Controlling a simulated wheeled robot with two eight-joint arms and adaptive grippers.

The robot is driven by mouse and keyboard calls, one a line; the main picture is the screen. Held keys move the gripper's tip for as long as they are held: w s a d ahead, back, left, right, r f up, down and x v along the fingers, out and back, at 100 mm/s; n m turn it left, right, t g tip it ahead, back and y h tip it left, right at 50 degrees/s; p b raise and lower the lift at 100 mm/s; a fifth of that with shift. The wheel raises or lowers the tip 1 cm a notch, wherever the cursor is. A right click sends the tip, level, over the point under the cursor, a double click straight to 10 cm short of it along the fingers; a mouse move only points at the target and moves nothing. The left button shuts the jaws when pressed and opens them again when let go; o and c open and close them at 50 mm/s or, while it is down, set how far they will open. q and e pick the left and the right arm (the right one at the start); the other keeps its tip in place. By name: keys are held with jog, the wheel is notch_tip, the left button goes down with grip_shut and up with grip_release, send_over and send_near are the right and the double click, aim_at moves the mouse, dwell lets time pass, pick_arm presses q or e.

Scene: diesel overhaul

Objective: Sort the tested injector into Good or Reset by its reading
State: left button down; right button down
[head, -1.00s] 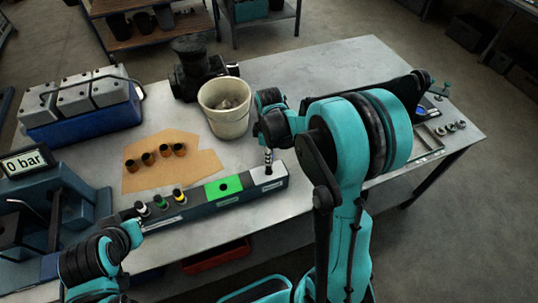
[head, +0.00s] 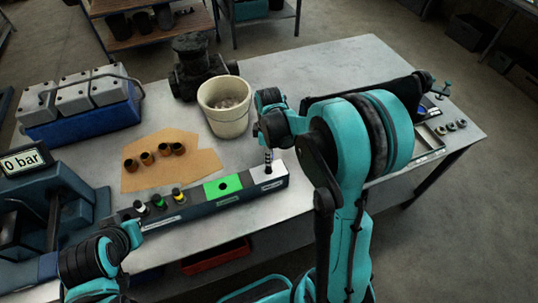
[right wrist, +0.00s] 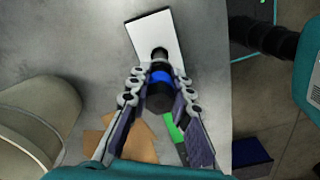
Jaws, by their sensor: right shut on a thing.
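My right gripper (right wrist: 158,100) is shut on an injector (right wrist: 160,82), a dark body with a blue band. In the head view the injector (head: 268,161) hangs upright over the white block (head: 266,173) at the right end of the rack; I cannot tell whether its tip is in the block. The green block (head: 223,188), with a dark hole, is left of it. Labels on the rack front are unreadable. Several banded injectors (head: 159,201) stand in the rack's left part. My left gripper (head: 128,231) is near the rack's left end, its fingers unclear.
A tester display (head: 24,161) at the left reads 0 bar. A beige bucket (head: 225,118) stands close behind the rack. Brown cardboard (head: 198,162) bears several small dark cups (head: 147,159).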

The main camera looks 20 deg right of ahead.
jog(key=shift+f+b, duration=1.25)
jog(key=shift+f, duration=0.35)
jog(key=shift+f+b, duration=1.25)
jog(key=shift+b, duration=0.05)
jog(key=c, duration=0.9)
grip_release()
